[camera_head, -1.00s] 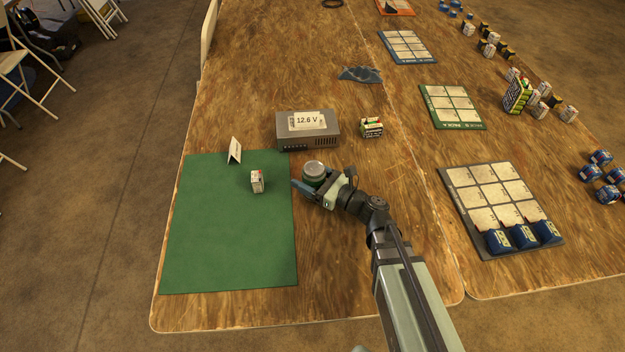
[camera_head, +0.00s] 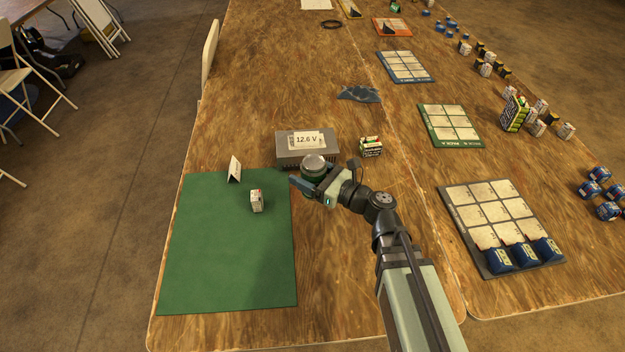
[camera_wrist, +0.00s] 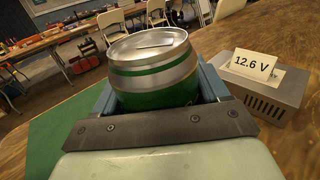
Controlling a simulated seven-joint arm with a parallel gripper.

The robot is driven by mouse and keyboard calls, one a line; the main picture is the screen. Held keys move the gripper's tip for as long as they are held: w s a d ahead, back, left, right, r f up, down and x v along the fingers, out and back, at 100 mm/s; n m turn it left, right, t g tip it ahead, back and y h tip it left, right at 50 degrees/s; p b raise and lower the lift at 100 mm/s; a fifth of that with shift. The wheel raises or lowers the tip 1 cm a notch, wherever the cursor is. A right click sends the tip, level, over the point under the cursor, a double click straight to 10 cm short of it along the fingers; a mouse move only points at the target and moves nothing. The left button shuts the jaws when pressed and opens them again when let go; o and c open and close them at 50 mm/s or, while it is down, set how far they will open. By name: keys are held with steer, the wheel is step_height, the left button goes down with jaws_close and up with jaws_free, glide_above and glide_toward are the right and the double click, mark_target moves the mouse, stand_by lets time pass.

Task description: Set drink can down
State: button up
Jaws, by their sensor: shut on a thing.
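The drink can (camera_head: 314,165), green with silver bands and a silver lid, is upright between the fingers of my gripper (camera_head: 313,182). It stands in front of the grey 12.6 V box at the right edge of the green mat (camera_head: 225,270). In the wrist view the can (camera_wrist: 155,75) fills the middle, with a blue finger on each side of it; my gripper (camera_wrist: 160,95) is shut on it. The can's lower part is hidden, so I cannot tell whether it touches the table.
The grey 12.6 V box (camera_head: 290,159) is just behind the can. A small battery pack (camera_head: 370,147) stands right of that box. On the mat are a white block (camera_head: 257,203) and a folded card (camera_head: 234,170). A grid tray (camera_head: 475,215) with blue packs lies right. The near mat is clear.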

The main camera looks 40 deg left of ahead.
steer(key=shift+w+d+r, duration=0.1)
steer(key=shift+w+r, duration=0.1)
steer(key=shift+r, duration=0.05)
steer(key=w+d+m+t, duration=0.2)
steer(key=w+d+t, duration=0.1)
steer(key=w+d, duration=0.55)
steer(key=w+d+m+t, duration=0.25)
steer(key=w+d, duration=0.35)
steer(key=w, duration=0.6)
steer(key=shift+n, duration=0.45)
steer(key=shift+s+a+f, duration=0.15)
steer(key=shift+f, duration=2.25)
steer(key=shift+s+a+f, duration=0.15)
steer(key=shift+f, duration=2.25)
steer(key=o, duration=1.3)
steer(key=shift+f, duration=0.15)
steer(key=shift+o, duration=0.2)
